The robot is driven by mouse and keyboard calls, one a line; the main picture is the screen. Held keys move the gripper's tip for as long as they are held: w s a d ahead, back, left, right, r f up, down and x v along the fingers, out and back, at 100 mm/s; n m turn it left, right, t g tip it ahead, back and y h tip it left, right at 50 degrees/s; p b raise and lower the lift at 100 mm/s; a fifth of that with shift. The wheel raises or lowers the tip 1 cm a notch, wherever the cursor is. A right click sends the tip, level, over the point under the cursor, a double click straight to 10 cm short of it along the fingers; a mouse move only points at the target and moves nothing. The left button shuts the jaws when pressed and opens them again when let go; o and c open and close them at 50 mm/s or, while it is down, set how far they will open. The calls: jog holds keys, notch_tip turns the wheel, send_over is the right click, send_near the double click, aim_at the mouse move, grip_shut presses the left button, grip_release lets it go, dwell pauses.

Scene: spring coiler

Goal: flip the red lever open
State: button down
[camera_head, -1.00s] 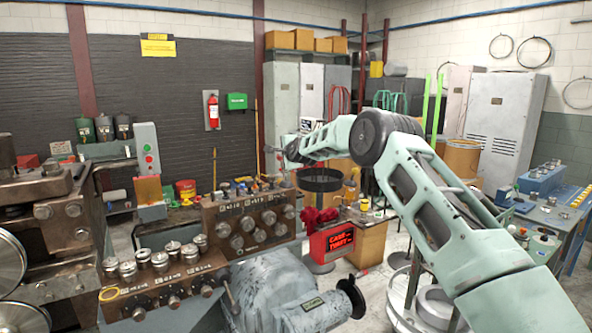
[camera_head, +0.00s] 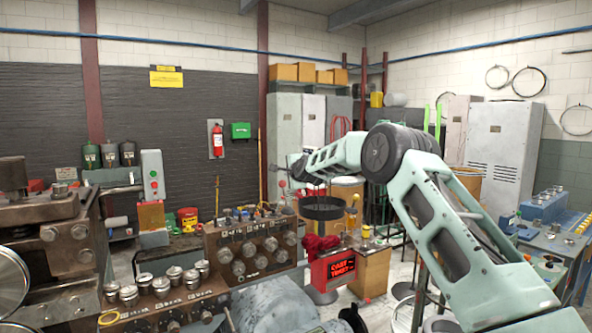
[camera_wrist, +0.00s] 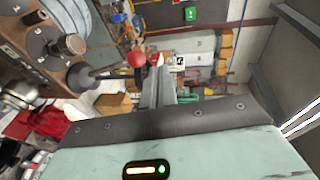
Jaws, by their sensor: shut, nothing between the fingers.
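The red lever shows in the wrist view as a dark rod with a red ball end (camera_wrist: 137,59), sticking out from a round dark hub on a brown machine panel. My gripper (camera_wrist: 158,66) is shut and empty, its fingers just right of the red ball in that view. I cannot tell whether they touch it. In the head view, my gripper (camera_head: 291,160) is small and far off, above the brown control panel. A small red knob (camera_head: 282,184) below it seems to be the same lever end.
The brown panel with several knobs (camera_head: 250,245) stands below and left of my gripper. A red lit sign box (camera_head: 338,268) and a dark round drum (camera_head: 322,208) are close by on the right. Grey cabinets (camera_head: 284,130) stand behind.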

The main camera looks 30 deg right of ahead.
jog(key=s+a+r+b, duration=0.1)
jog(key=s+r+b, duration=0.2)
jog(key=s, duration=0.4)
jog(key=shift+a+r+b, duration=0.15)
jog(key=shift+r+b, duration=0.25)
jog(key=shift+r, duration=0.25)
